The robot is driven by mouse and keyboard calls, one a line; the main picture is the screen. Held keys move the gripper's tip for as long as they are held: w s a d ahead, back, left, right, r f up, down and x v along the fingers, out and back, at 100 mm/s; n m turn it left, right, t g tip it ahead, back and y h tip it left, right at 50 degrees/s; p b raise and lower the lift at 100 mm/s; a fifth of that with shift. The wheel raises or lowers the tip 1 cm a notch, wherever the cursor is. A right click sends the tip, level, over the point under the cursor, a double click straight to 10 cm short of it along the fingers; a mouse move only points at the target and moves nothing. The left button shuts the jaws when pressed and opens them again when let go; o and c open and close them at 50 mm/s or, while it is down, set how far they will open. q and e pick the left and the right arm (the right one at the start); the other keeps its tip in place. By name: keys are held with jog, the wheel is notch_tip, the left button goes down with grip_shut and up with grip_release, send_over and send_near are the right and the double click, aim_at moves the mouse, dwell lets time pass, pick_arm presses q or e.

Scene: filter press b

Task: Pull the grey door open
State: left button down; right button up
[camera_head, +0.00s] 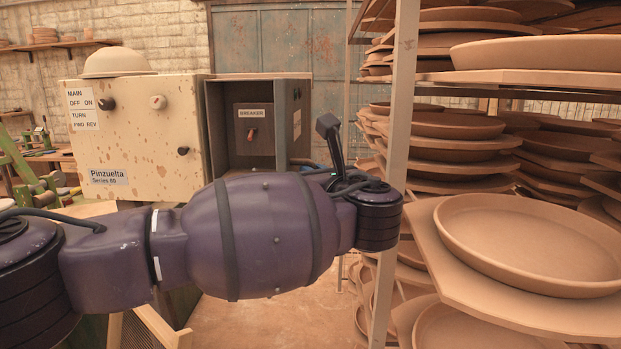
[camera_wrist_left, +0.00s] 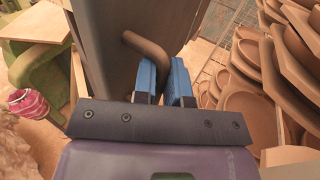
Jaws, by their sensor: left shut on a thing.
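The grey door (camera_head: 291,105) stands swung out on the right side of an open cabinet (camera_head: 243,86) in the head view. Inside the cabinet a BREAKER label and a small reddish switch (camera_head: 252,134) show. In the left wrist view the grey door panel (camera_wrist_left: 105,45) fills the upper middle, with a bent brown handle (camera_wrist_left: 150,48) on it. My left gripper (camera_wrist_left: 168,80), with blue fingers, is shut on this handle. My right gripper is in neither view.
A rack (camera_head: 401,120) with several shelves of clay dishes stands close on the right, near my wrist. A worn cream control box (camera_head: 135,140) stands left of the cabinet. Some bare floor (camera_head: 265,325) shows below my arm.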

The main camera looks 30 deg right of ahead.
pick_arm(q)
jog(key=shift+r, duration=0.1)
dwell(0.3)
jog(key=c, duration=1.2)
grip_release()
jog(key=shift+w, duration=0.15)
jog(key=s+a+b, duration=0.1)
jog(key=s, duration=0.9)
jog(key=shift+s+a+b, duration=0.3)
jog(key=shift+s+b, duration=0.1)
